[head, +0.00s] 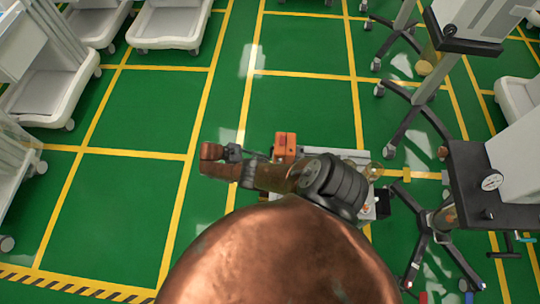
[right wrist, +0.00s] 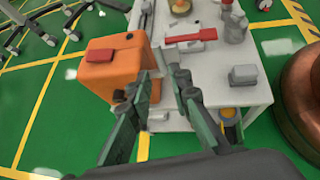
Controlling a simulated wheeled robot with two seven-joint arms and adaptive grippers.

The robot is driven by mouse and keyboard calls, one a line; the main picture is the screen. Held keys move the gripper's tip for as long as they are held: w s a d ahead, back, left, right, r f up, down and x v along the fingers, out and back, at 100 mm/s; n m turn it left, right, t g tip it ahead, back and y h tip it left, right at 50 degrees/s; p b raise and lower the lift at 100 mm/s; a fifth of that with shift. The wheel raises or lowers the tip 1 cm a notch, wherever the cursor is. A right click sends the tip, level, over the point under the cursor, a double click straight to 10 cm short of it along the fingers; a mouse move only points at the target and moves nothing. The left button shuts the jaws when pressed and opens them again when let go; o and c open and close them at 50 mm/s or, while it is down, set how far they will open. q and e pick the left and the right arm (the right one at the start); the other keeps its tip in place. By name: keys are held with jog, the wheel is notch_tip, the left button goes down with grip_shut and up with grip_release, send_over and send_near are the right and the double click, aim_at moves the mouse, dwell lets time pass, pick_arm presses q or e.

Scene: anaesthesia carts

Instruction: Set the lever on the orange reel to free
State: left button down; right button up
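An orange boxy housing (right wrist: 115,70), apparently the orange reel, stands on the left side of a white cart top (right wrist: 212,62) in the right wrist view. A red piece (right wrist: 101,55) lies on its top, and a small dark knob (right wrist: 119,95) shows on its near side. I cannot tell which part is the lever or how it is set. The orange housing also shows in the head view (head: 286,144). My right gripper (right wrist: 164,76) is open and empty, its left finger close in front of the housing; contact is unclear. My left gripper is not in view.
A red bar (right wrist: 190,36), a grey box (right wrist: 243,76) and a grey bottle (right wrist: 235,25) stand on the cart top. A dark side shelf with a gauge (head: 492,181) is at the right in the head view.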

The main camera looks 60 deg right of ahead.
jog(key=v, duration=0.4)
jog(key=shift+s, duration=0.1)
dwell(0.5)
